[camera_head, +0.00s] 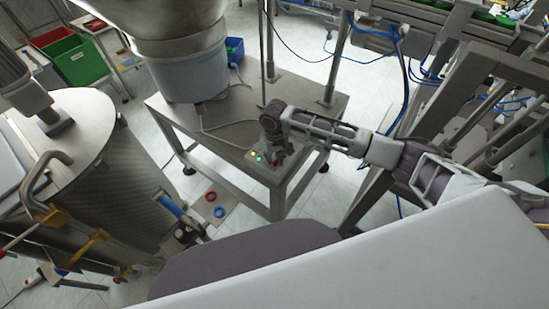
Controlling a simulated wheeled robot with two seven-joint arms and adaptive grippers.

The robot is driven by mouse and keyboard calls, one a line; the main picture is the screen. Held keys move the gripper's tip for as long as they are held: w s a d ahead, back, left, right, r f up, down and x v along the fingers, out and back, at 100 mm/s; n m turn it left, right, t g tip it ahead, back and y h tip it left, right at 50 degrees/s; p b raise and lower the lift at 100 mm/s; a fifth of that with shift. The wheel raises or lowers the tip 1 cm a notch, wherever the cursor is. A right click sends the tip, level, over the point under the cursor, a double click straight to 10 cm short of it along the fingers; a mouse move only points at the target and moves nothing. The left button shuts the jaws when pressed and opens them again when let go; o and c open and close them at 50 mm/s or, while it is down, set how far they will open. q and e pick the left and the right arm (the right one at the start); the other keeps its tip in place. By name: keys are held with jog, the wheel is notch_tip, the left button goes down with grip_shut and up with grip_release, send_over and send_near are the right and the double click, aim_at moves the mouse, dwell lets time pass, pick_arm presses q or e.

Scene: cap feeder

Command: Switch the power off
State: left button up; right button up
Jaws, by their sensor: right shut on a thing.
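A small control box (264,172) sits on the near corner of the steel stand. Lit green lights (258,157) show on its top, and a small red part (278,163) is on its right side. My right gripper (271,150) reaches in from the right and points down at the box. Its fingers are shut on a switch at the top of the box; the gripper hides most of that switch, so its position cannot be told. My left gripper is not in view.
A big steel tank (95,165) fills the left. A metal frame with blue cables (470,90) stands at the right. A plate with red and blue rings (213,203) is below.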

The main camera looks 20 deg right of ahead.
jog(key=shift+r+n+p, duration=0.15)
jog(key=shift+n+p, duration=1.05)
jog(key=shift+p, duration=0.3)
jog(key=n+p, duration=0.5)
jog(key=n, duration=0.1)
jog(key=shift+n+p, duration=0.8)
jog(key=shift+n, duration=0.8)
grip_shut()
jog(key=shift+w, duration=0.1)
